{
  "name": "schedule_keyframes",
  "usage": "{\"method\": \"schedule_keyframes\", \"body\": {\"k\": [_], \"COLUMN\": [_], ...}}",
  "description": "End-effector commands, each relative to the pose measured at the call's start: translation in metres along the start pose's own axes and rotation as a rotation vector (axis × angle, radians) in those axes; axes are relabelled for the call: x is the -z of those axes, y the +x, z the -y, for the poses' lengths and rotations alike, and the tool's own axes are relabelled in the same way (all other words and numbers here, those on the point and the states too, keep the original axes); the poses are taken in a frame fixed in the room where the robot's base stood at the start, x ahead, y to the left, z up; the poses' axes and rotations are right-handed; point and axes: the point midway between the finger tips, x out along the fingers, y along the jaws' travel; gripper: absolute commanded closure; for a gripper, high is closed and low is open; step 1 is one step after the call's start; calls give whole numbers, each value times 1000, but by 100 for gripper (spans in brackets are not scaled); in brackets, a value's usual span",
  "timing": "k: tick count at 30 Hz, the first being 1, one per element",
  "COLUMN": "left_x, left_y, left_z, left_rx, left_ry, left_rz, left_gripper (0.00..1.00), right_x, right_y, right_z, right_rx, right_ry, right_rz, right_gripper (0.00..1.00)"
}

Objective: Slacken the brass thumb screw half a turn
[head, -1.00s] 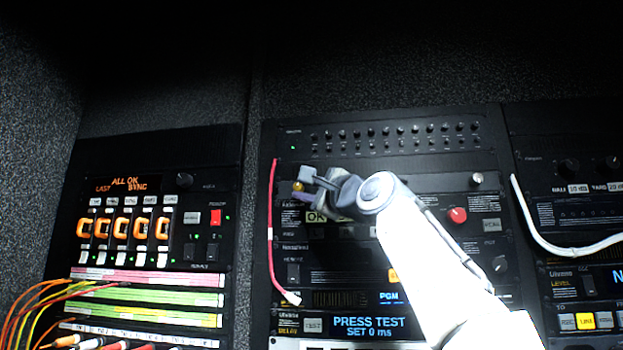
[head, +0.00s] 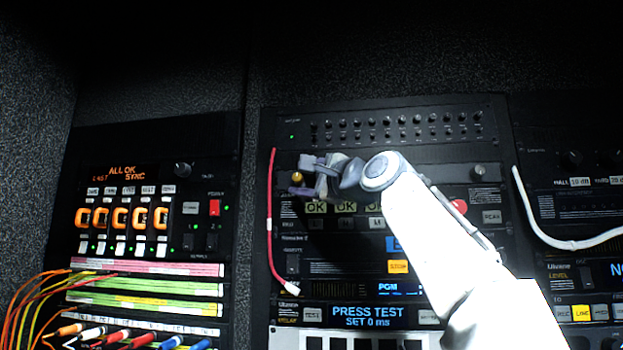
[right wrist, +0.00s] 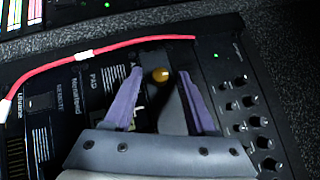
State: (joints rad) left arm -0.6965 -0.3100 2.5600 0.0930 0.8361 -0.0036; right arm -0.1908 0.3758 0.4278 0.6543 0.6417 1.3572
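The brass thumb screw (head: 297,178) is a small round gold knob at the upper left of the middle rack, on a dark panel. It also shows in the right wrist view (right wrist: 160,75), between the fingertips. My right gripper (head: 302,176) has purple-grey fingers, one above and one below the screw in the head view. In the right wrist view my right gripper (right wrist: 162,73) is open, with visible gaps between the knob and both fingers. I cannot tell how deep the fingers reach around it. My left gripper is out of view.
A red cable (head: 271,220) hangs just left of the screw and crosses the right wrist view. A row of small knobs (head: 400,122) sits above. Lit OK keys (head: 316,208) are just below my gripper. A silver knob (head: 479,171) is at the panel's right end.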

Motion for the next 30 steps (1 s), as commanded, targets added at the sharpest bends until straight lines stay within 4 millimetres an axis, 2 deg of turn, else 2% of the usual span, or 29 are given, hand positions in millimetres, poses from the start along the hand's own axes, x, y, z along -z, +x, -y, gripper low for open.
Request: {"method": "schedule_keyframes", "body": {"k": [6, 10, 14, 22, 27, 30], "left_x": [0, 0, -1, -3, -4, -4], "left_y": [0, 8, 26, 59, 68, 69], "left_z": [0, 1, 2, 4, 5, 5], "left_rx": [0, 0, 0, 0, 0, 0], "left_ry": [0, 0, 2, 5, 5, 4], "left_rz": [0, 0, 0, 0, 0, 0], "left_gripper": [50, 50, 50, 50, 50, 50], "right_x": [1, 2, 2, 2, 1, 0], "right_y": [-1, -9, -29, -83, -102, -106], "right_z": [0, -1, -4, -4, -2, -1], "right_rx": [1, 3, 4, 4, 2, 0], "right_ry": [-1, -2, -2, -3, -1, -1], "right_rz": [-2, -3, -3, -4, -3, -2], "right_gripper": [44, 44, 44, 44, 44, 44]}}
